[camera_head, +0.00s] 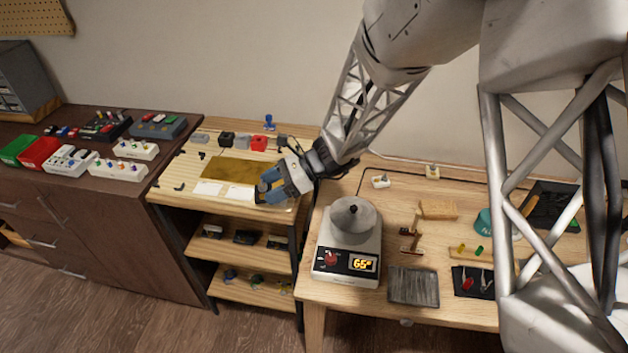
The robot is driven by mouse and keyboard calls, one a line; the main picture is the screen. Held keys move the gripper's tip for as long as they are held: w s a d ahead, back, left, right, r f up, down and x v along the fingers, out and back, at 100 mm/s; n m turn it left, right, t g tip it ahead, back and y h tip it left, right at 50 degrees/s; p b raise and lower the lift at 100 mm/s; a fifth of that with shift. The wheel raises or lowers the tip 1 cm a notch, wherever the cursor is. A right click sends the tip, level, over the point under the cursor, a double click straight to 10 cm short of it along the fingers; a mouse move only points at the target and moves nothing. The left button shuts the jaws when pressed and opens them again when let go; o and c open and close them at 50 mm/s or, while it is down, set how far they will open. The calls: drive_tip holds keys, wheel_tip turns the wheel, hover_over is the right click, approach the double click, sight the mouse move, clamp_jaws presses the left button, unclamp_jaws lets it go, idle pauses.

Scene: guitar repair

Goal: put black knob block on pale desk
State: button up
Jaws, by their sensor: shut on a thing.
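My gripper (268,187), with blue-grey fingers, is at the front right corner of the pale desk (187,168), the light wood one with shelves below. It is shut on a small dark block, most likely the black knob block (262,198). The fingers hide most of the block, and its knob cannot be made out. I cannot tell whether the block touches the desk top or hangs just above it. Another black block (227,139) stands at the back of the same desk.
Grey and red blocks (259,144) line the desk's back, behind a brown-gold mat (230,170) and white cards (208,188). A dark cabinet (130,195) with several pedals stands left. A light workbench (340,292) with a scale-like device (347,240) and tools stands right.

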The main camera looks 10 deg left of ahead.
idle(0.3)
